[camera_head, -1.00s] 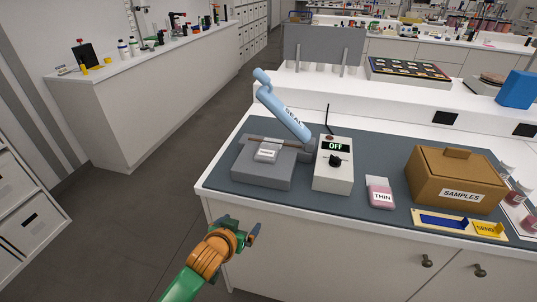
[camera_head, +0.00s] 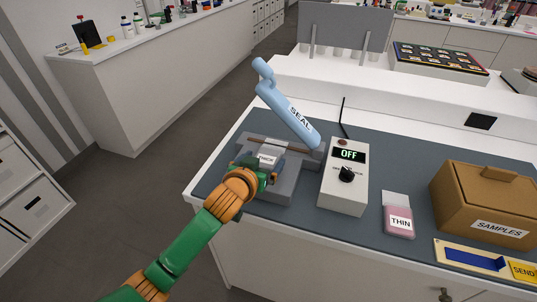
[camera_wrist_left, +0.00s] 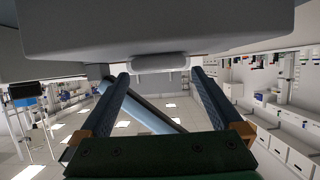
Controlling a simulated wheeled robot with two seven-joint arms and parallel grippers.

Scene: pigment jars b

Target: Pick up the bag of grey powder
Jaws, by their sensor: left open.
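The bag of grey powder (camera_head: 268,158), a small pale bag with a dark-lettered label, lies on the grey sealer base (camera_head: 283,192) below the raised blue SEAL lever (camera_head: 288,112). My left gripper (camera_head: 264,172) is at the near side of the bag and covers part of it. In the left wrist view the open fingers (camera_wrist_left: 160,76) point at a pale grey piece, which looks like the bag (camera_wrist_left: 160,63), between their tips. I cannot tell whether the fingers touch it. My right gripper is not in view.
The control box (camera_head: 344,188) reading OFF stands right of the sealer base. A pink THIN bag (camera_head: 397,220), a brown SAMPLES box (camera_head: 487,200) and a SEND tray (camera_head: 470,258) are further right. The raised lever leans above the bag.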

